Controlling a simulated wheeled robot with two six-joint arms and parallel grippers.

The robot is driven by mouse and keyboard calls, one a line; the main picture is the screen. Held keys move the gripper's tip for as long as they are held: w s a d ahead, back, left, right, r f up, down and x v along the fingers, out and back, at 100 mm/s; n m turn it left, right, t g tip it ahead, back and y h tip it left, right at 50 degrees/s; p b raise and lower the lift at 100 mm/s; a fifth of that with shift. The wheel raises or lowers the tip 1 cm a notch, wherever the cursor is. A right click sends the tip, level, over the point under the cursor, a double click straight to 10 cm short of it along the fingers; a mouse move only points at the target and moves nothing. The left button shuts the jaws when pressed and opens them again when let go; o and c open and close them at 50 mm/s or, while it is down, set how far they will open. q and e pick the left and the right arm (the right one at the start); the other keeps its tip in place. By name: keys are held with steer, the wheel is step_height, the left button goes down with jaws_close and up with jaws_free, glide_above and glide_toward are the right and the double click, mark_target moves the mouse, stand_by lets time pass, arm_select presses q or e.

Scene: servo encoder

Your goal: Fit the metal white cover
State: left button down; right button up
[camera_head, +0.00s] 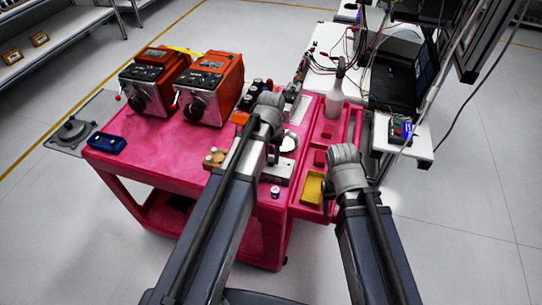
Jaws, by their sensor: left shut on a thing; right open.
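My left gripper (272,152) is over the middle of the pink cart, mostly hidden behind its own wrist. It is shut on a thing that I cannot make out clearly. A round white-rimmed part (289,142) with a dark underside or edge shows just right of it, perhaps the metal white cover; I cannot tell whether it is held or resting. Below it is a pale metal block or fixture (281,172), partly covered by the arm. My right gripper (345,168) is open at the cart's right side, near the tray, its fingers largely hidden by the wrist.
Two orange motor units (212,88) stand at the cart's back left. A blue box (107,143) lies at its left edge. A spray bottle (334,97) and a yellow bin (313,187) are in the right tray.

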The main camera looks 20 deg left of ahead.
arm_select(q)
steer(key=c, duration=0.5)
jaws_free()
steer(key=shift+c, duration=0.5)
steer(key=shift+r, duration=0.1)
steer(key=shift+r+p, duration=1.15)
steer(key=shift+p, duration=0.1)
step_height(320, 180, up, 5)
steer(key=p, duration=0.5)
steer(key=shift+r, duration=0.1)
steer(key=s+d+f+m+y+b, duration=0.1)
steer(key=s+d+m, duration=0.2)
steer(key=s+d, duration=0.7)
steer(key=s, duration=0.4)
steer(key=shift+s+d+f, duration=0.15)
steer(key=shift+d, duration=0.1)
